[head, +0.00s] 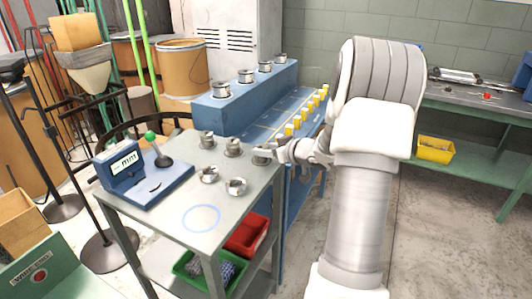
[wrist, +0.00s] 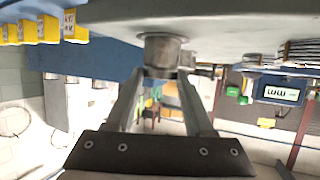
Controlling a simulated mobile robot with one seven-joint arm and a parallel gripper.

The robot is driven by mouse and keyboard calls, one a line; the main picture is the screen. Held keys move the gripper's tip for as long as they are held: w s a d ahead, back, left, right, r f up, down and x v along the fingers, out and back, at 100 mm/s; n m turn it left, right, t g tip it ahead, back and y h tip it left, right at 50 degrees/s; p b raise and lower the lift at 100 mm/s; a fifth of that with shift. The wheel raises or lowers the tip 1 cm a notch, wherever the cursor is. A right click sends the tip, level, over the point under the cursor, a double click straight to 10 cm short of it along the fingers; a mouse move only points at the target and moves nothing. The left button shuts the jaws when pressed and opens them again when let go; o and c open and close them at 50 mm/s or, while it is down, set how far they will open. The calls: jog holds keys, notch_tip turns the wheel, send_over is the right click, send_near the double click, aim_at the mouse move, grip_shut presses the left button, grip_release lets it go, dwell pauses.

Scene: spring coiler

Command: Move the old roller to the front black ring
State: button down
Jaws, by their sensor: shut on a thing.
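My gripper (head: 274,153) is at the right edge of the small grey table (head: 150,216). It is shut on a metal roller (head: 261,158), which is partly hidden by the fingers. In the wrist view, which looks upside down, the roller (wrist: 161,50) sits between the fingertips (wrist: 162,72), close to the table surface; I cannot tell whether it touches. Several other metal rollers stand on the table, including one at the front (head: 236,186) and one beside it (head: 209,174). A blue ring (head: 202,218) is marked on the table's front part. I cannot make out a black ring.
A blue gauge (head: 124,168) with a display and a green-knobbed lever stands at the table's left. Behind is a blue machine (head: 222,111) with several rollers on top and a row of yellow tags (head: 297,121). Red (head: 247,235) and green bins sit below. The table's front is clear.

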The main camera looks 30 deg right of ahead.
jog(key=shift+r, duration=0.1)
jog(key=shift+c, duration=1.4)
grip_release()
jog(key=shift+s+r, duration=0.15)
jog(key=shift+s, duration=0.05)
jog(key=p+v, duration=0.3)
jog(key=v, duration=0.8)
jog(key=shift+s, duration=0.35)
